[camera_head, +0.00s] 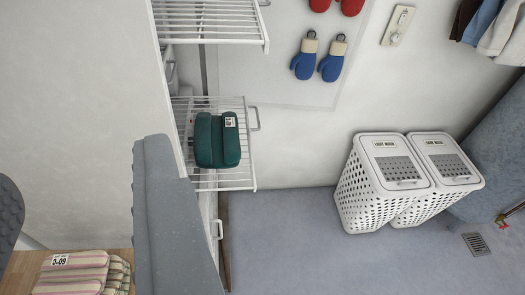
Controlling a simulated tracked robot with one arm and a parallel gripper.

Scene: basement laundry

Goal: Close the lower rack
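The lower rack (222,182) is a white wire shelf left of the picture's middle. It stands out from the white wall unit, pulled out to the right. A green folded bundle (230,146) with a white tag lies on it. A small handle (255,118) sticks out from its right edge. The upper rack (212,35), also white wire, reaches out above it at the top edge. My gripper is not in view.
A grey speckled padded shape (172,220) stands in front of the unit, lower left. Striped folded cloths (72,275) lie on a wooden top. Two white laundry baskets (361,190) (455,192) stand by the wall at right. Grey floor (290,255) between is clear.

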